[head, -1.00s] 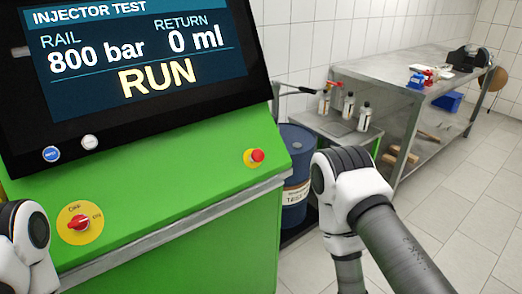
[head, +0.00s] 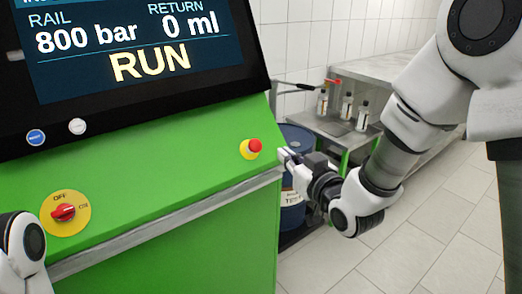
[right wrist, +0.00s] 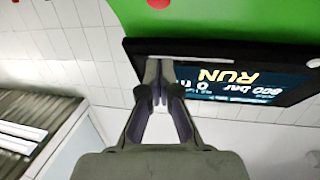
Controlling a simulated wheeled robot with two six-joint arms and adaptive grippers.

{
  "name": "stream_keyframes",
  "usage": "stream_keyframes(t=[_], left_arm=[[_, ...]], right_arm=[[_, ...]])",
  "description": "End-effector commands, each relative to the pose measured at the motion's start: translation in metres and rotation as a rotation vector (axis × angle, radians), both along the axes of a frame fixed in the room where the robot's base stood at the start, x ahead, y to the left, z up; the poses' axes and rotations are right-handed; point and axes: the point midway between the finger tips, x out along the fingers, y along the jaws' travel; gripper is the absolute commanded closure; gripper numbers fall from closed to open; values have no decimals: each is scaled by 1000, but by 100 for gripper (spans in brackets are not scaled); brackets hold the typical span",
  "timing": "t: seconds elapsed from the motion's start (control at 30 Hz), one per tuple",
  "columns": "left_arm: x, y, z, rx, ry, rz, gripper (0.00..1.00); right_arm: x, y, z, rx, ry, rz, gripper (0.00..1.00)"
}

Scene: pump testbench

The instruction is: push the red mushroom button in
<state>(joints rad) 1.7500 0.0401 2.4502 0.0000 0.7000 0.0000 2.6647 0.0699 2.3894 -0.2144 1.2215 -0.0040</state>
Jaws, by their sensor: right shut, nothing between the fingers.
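The red mushroom button (head: 255,146) sits on a yellow collar near the right end of the green bench panel (head: 190,160). It stands out from the panel. It also shows at the top edge of the right wrist view (right wrist: 158,3), partly cut off. My right gripper (head: 283,154) is shut and empty, just right of the button and a little below it in the head view, apart from it. In the right wrist view its fingertips (right wrist: 159,64) are together, with the button beyond them. My left arm shows only in part at the lower left; its gripper is out of frame.
The screen (head: 130,50) reads RUN, 800 bar and 0 ml. A red rotary switch (head: 63,213) on a yellow disc is at the panel's left. A metal rail (head: 170,222) runs along the panel's front edge. A blue drum (head: 293,205) and bottles (head: 346,106) stand behind my right arm.

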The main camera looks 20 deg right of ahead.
Motion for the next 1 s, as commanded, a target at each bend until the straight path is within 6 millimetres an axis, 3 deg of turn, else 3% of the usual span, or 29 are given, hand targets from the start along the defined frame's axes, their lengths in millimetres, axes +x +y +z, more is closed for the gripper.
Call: stream_keyframes(t=[0.27, 0.37, 0.73, 1.0], left_arm=[[0, 0, 2, 0, 0, 0, 60], [0, 0, 5, 0, 0, 0, 60], [0, 0, 19, 0, 0, 0, 60], [0, 0, 22, 0, 0, 0, 60]], right_arm=[[7, 1, -1, -1, 4, -1, 100], [20, 3, -1, -3, 3, -1, 100], [98, 18, -7, -2, 5, 0, 100], [122, 21, -36, 0, 5, -1, 100]])
